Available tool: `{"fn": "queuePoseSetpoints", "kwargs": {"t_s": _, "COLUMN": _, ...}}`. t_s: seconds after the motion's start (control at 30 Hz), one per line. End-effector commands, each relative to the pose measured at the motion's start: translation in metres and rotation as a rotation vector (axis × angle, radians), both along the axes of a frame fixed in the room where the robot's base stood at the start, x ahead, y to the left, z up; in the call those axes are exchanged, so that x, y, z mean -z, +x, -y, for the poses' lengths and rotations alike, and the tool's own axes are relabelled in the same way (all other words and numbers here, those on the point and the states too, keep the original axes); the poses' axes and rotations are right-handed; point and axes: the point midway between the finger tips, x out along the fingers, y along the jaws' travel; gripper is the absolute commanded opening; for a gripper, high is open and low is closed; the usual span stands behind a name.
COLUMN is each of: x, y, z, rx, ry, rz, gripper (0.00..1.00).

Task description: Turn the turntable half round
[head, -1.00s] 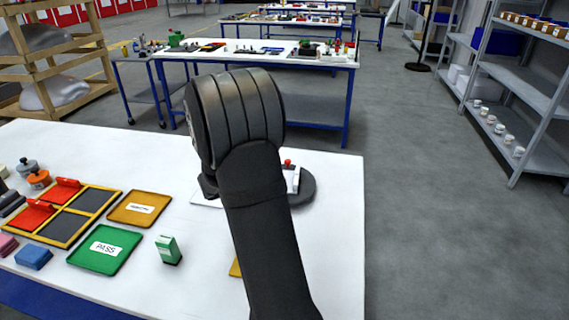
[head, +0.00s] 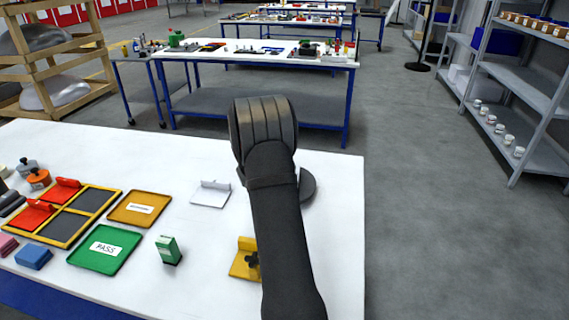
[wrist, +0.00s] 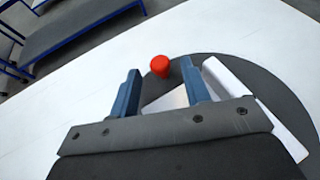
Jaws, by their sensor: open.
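The turntable is a dark round disc (wrist: 285,90) on the white table. In the head view only its right edge (head: 307,186) shows beside my arm. A white walled piece (wrist: 228,78) stands on the disc. A red knob (wrist: 159,66) is at the disc's edge in the wrist view. My gripper (wrist: 162,74) is open, with its two blue fingers apart and the knob showing between their tips. I cannot tell whether either finger touches the knob. In the head view my arm hides the fingers, the knob and most of the disc.
A white plate with an upright strip (head: 211,193) lies left of my arm. A yellow fixture (head: 244,260) is nearer, partly behind my arm. A green block (head: 168,250), the green PASS tray (head: 105,250) and an orange tray (head: 140,208) are farther left. The table's right edge is near.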

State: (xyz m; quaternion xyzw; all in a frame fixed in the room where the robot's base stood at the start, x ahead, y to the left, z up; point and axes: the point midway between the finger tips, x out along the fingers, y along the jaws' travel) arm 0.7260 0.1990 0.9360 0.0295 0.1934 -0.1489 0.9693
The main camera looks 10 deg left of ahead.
Motion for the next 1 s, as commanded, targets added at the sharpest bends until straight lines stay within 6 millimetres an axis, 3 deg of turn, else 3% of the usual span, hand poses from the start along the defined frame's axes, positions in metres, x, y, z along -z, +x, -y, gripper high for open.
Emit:
{"fn": "queuePoseSetpoints", "kwargs": {"t_s": 0.17, "x": 0.0046, "y": 0.0106, "z": 0.0039, "rx": 0.001, "ry": -0.001, "rz": 0.001, "gripper": 0.43}}
{"fn": "queuePoseSetpoints", "kwargs": {"t_s": 0.43, "x": 0.0048, "y": 0.0116, "z": 0.0040, "rx": 0.001, "ry": -0.001, "rz": 0.001, "gripper": 0.43}}
{"fn": "queuePoseSetpoints", "kwargs": {"t_s": 0.67, "x": 0.0048, "y": 0.0113, "z": 0.0039, "rx": 0.000, "ry": 0.000, "rz": 0.001, "gripper": 0.00}}
{"fn": "queuePoseSetpoints", "kwargs": {"t_s": 1.0, "x": 0.0049, "y": 0.0110, "z": 0.0031, "rx": -0.011, "ry": -0.001, "rz": 0.000, "gripper": 0.00}}
